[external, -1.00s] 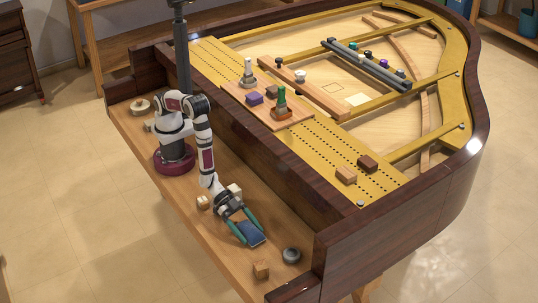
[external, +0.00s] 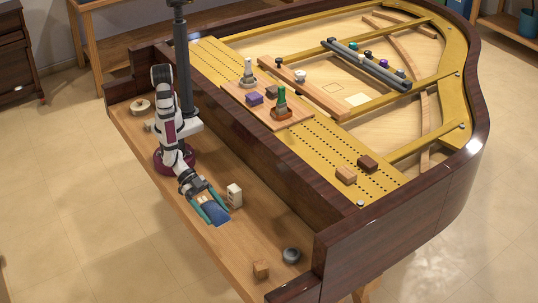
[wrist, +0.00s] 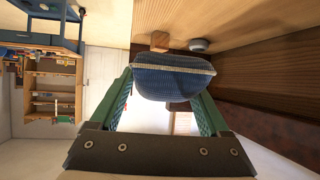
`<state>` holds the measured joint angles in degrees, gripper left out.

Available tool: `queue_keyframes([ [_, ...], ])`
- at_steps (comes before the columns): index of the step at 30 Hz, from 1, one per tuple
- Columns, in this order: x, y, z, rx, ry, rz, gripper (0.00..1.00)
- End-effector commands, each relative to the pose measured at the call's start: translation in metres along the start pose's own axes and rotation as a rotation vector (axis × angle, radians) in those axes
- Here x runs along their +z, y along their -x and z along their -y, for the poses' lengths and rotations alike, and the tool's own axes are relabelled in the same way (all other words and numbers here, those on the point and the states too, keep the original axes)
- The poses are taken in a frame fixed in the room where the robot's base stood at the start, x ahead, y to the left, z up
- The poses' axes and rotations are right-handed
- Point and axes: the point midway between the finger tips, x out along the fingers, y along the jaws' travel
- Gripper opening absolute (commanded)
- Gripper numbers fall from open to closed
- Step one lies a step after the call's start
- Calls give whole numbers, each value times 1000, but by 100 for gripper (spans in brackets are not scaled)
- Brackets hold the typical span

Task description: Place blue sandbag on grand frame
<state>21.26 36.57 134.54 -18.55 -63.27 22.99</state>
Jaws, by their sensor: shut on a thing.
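The blue sandbag (external: 215,212) is between the two green fingers of my gripper (external: 211,209), above the wooden key shelf (external: 229,242). In the wrist view the sandbag (wrist: 174,78) is a dark blue cloth bag with a pale seam, and my gripper (wrist: 166,88) is shut on its sides. The gold grand frame (external: 322,150) lies inside the dark piano case, to the right of and beyond the shelf. The shelf's inner wall stands between my gripper and the frame.
A pale block (external: 234,195) stands close to the right of my gripper. A wooden cube (external: 261,269) and a grey round piece (external: 291,256) are on the shelf's near end. On the frame are a wooden board (external: 246,98) with pieces and two small blocks (external: 346,176).

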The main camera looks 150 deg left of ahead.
Motion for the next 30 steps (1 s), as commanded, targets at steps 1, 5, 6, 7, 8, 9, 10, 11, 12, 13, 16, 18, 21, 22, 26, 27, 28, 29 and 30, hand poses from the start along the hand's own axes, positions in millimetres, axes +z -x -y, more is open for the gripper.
queue_keyframes([
  [1, -1, 3, -3, 2, -1, -1, 0],
  [5, -4, 4, -6, 4, -1, -1, 0],
  [6, -10, 1, -8, 10, -3, -3, 0],
  [7, -16, -2, -10, 18, -6, -5, 0],
  [8, -23, -6, -12, 27, -10, -5, 0],
  [9, -37, -12, -16, 45, -19, -8, 0],
  [10, -49, -17, -18, 61, -28, -9, 0],
  [11, -62, -22, -20, 80, -39, -10, 0],
  [12, -82, -28, -20, 107, -53, -12, 0],
  [13, -96, -32, -19, 128, -65, -13, 0],
  [16, -141, -41, -5, 196, -110, -12, 0],
  [18, -158, -43, 5, 227, -128, -8, 0],
  [21, -174, -45, 20, 253, -143, -5, 0],
  [22, -178, -46, 25, 259, -145, -6, 0],
  [26, -194, -47, 48, 274, -155, -5, 0],
  [27, -198, -47, 56, 277, -155, -4, 0],
  [28, -202, -47, 62, 279, -156, -4, 0],
  [29, -205, -47, 70, 279, -156, -5, 0],
  [30, -210, -47, 81, 279, -156, -5, 0],
])
